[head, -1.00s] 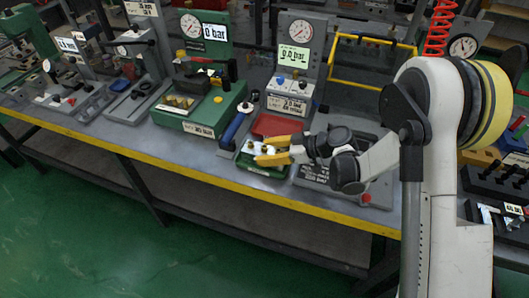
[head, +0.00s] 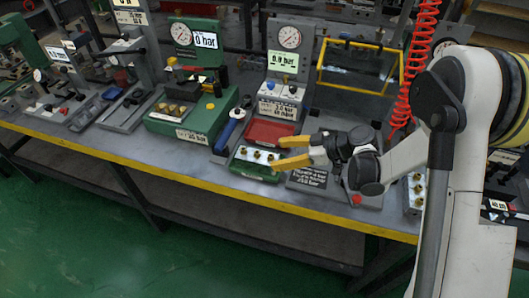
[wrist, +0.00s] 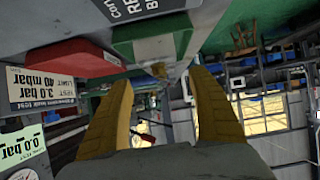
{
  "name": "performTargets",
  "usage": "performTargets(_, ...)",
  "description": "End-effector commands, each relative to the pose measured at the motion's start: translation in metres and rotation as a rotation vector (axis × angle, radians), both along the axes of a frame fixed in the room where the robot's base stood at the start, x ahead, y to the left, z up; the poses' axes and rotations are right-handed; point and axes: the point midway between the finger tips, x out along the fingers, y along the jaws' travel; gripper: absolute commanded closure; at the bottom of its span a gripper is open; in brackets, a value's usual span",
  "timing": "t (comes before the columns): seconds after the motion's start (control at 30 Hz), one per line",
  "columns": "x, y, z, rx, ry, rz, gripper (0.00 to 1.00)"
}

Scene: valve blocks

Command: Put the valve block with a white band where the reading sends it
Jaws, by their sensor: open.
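A silver valve block (head: 250,154) with several brass ports lies in the green tray (head: 255,174) on the bench. A white band on it cannot be made out. My gripper (head: 276,152) is open, its two yellow fingers spread at the right end of the block. They look empty; I cannot tell whether they touch it. In the wrist view my gripper (wrist: 158,85) shows parted fingers with nothing visible between them. The test gauge's green display (head: 283,61) seems to read 0.0 bar. A sign (head: 279,109) stands below it; the wrist view shows it (wrist: 38,88) with 3.0 bar and limit 40 mbar.
A red tray (head: 270,133) sits directly behind the green tray. A grey plate with a sign (head: 308,178) and red button lies to the right. Another block with brass ports (head: 415,190) is partly hidden by my arm.

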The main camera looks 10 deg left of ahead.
Motion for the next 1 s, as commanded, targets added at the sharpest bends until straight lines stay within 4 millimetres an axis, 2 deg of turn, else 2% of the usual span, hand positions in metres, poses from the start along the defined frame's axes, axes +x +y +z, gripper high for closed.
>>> performTargets(0.03,-0.001,-0.009,0.007,0.000,0.001,-0.003,0.31)
performTargets(0.2,-0.002,-0.027,0.016,0.000,0.001,0.000,0.31)
performTargets(0.47,-0.003,-0.032,0.018,-0.002,0.003,-0.001,0.31)
performTargets(0.57,-0.003,-0.036,0.027,-0.024,0.026,-0.030,0.31)
performTargets(0.67,-0.004,-0.047,0.048,-0.080,0.086,-0.112,0.31)
performTargets(0.77,-0.012,-0.067,0.076,-0.160,0.168,-0.243,0.31)
performTargets(0.87,-0.026,-0.091,0.103,-0.237,0.245,-0.398,0.31)
performTargets(1.0,-0.054,-0.129,0.134,-0.320,0.325,-0.625,0.31)
